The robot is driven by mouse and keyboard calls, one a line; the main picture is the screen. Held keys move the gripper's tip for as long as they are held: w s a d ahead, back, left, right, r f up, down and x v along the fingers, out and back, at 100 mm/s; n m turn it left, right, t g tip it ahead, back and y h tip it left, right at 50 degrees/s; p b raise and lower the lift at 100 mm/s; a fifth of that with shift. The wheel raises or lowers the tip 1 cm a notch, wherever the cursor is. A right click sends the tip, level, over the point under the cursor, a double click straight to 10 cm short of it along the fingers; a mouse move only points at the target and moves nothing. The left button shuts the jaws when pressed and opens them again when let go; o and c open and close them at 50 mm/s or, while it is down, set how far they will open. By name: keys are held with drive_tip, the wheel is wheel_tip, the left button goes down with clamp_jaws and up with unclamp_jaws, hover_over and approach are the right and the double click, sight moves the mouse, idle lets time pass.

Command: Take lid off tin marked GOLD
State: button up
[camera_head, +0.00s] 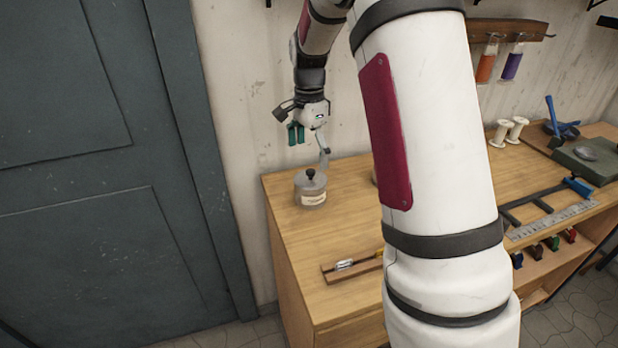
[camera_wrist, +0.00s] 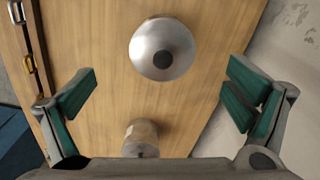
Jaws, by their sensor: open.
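In the head view, a grey tin (camera_head: 311,197) with a pale label and a black-knobbed lid (camera_head: 311,181) stands on the bench's left end. The label is too small to read. My gripper (camera_head: 310,139) is above the bench near this tin, open and empty. In the wrist view, the open gripper (camera_wrist: 162,88) shows a green-padded finger on each side. A round metal lid with a dark knob (camera_wrist: 165,58) lies toward the top, between the fingers' directions. A second tin (camera_wrist: 141,131) is at the bottom, partly hidden by my gripper body. I cannot read GOLD anywhere.
The wooden bench (camera_head: 285,230) has a small wooden rack with clips (camera_head: 352,267) near its front. A clamp and ruler (camera_head: 550,217) lie at right, with white spools (camera_head: 508,132) behind. My arm hides the bench's middle. The wall (camera_head: 245,100) stands close behind.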

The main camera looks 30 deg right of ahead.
sight(310, 171)
drive_tip(key=shift+w+d+f+p, duration=0.1)
drive_tip(key=shift+f+p, duration=0.15)
drive_tip(key=shift+f, duration=1.3)
drive_tip(key=shift+w+d+f+p, duration=0.1)
drive_tip(key=shift+f+p, duration=0.15)
drive_tip(key=shift+f, duration=1.25)
drive_tip(key=shift+s, duration=0.1)
clamp_jaws()
